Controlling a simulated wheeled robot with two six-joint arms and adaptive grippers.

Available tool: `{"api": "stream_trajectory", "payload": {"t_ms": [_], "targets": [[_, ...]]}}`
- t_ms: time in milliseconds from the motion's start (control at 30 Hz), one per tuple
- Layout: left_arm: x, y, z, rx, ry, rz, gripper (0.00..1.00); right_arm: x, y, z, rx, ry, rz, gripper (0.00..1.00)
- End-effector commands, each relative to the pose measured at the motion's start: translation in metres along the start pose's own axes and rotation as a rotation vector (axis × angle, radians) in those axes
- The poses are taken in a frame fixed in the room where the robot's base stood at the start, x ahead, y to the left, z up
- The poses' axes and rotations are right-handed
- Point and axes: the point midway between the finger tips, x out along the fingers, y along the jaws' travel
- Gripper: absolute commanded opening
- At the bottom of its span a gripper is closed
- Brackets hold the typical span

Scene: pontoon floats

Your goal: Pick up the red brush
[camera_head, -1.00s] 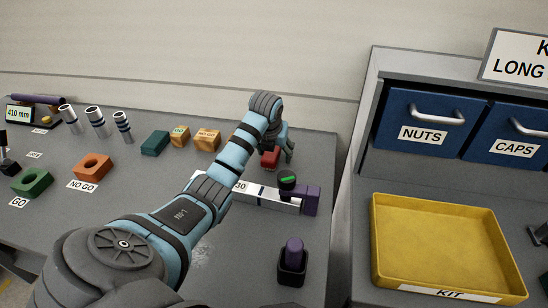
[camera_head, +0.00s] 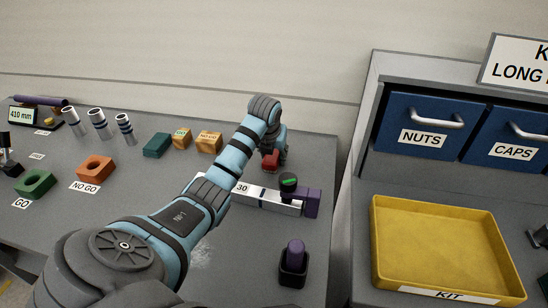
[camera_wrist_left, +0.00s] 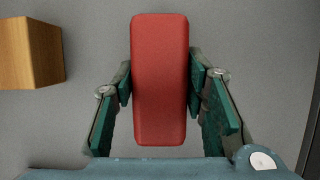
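The red brush (camera_head: 270,161) lies on the grey bench near its back right. In the left wrist view the brush (camera_wrist_left: 160,80) is a long red block with rounded edges, upright in the picture. My left gripper (camera_wrist_left: 160,88) has a green-padded finger on each long side of it, and the pads appear to touch both sides. In the head view my left gripper (camera_head: 276,156) is at the brush and partly hides it. My right gripper is not seen.
Left of the brush are wooden blocks (camera_head: 209,142) and a green block (camera_head: 157,145). In front is a metal gauge (camera_head: 255,196) with a purple end. A purple-topped black holder (camera_head: 293,265) stands nearer. A yellow kit tray (camera_head: 440,205) is to the right.

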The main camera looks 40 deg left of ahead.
Motion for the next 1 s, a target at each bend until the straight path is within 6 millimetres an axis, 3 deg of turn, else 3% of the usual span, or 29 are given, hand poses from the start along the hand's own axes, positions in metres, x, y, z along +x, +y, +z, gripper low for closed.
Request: {"api": "stream_trajectory", "payload": {"t_ms": [33,200,433,800,1000], "targets": [[0.0,0.0,0.0,0.0,0.0,0.0,0.26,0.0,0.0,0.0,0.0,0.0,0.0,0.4],[0.0,0.0,0.0,0.0,0.0,0.0,0.04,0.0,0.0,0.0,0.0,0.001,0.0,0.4],[-0.006,0.0,0.003,0.0,-0.002,-0.001,0.04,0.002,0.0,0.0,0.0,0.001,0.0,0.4],[-0.088,0.0,0.037,-0.001,-0.002,-0.001,0.04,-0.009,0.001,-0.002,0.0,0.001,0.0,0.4],[-0.098,0.0,0.041,0.0,0.0,0.0,0.04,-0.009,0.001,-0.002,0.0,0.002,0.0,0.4]]}}
